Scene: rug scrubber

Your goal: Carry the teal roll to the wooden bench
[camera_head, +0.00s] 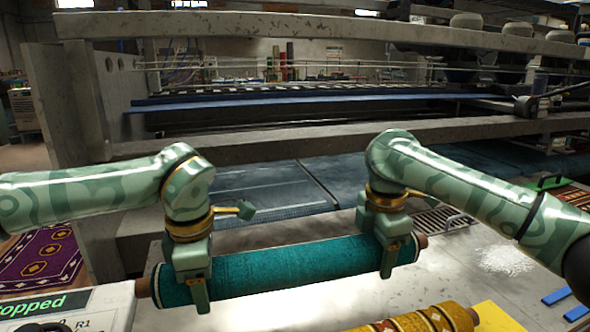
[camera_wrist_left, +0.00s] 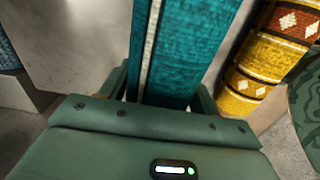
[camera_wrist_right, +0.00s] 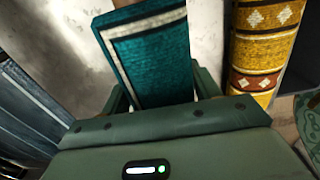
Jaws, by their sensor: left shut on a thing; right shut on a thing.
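The teal roll (camera_head: 290,265) lies across the head view, with a brown core end showing at each side. My left gripper (camera_head: 197,290) is shut around the roll near its left end. My right gripper (camera_head: 388,258) is shut around it near its right end. The roll also shows between the jaws in the left wrist view (camera_wrist_left: 185,50) and in the right wrist view (camera_wrist_right: 150,60), where a pale border stripe is visible. The roll is over a light grey metal surface; I cannot tell whether it touches it. I cannot make out a wooden bench.
A yellow patterned roll (camera_head: 430,320) lies in front, close to the teal roll. A large grey machine frame (camera_head: 300,140) stands behind. White powder (camera_head: 507,260) and blue strips (camera_head: 556,296) lie at right.

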